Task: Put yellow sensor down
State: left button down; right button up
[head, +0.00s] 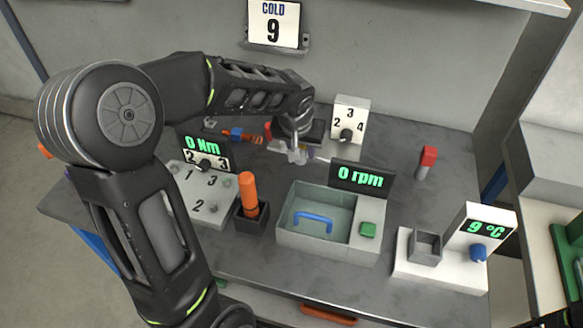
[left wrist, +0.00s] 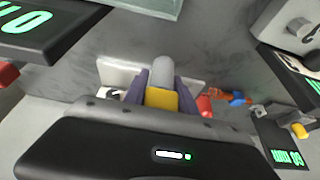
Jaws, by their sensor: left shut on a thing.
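The yellow sensor (left wrist: 162,100) shows in the left wrist view as a yellow block with a grey rounded end. It sits between the purple fingers of my left gripper (left wrist: 161,92), which is shut on it. In the head view my left gripper (head: 297,153) hangs over the back middle of the table, in front of the white dial stand (head: 350,107). There the gripper hides most of the sensor. A pale plate (left wrist: 120,76) lies behind the fingers in the wrist view. I cannot tell whether the sensor touches it. My right gripper is not in view.
On the grey table (head: 420,120) stand a torque display (head: 204,146), an orange-handled tool in a holder (head: 249,190), a basin (head: 290,240) with a blue handle, an rpm display (head: 360,177) and a temperature station (head: 440,262). A red-topped post (head: 428,158) stands at right.

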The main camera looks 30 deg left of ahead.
aim_at(303, 173)
pick_arm(q)
jog(key=shift+f, duration=1.55)
jog(key=shift+f, duration=1.9)
jog(key=shift+f, duration=0.1)
jog(key=shift+f+b, duration=0.1)
jog(key=shift+b, duration=0.35)
jog(key=c, duration=1)
grip_release()
jog(key=shift+r, duration=0.2)
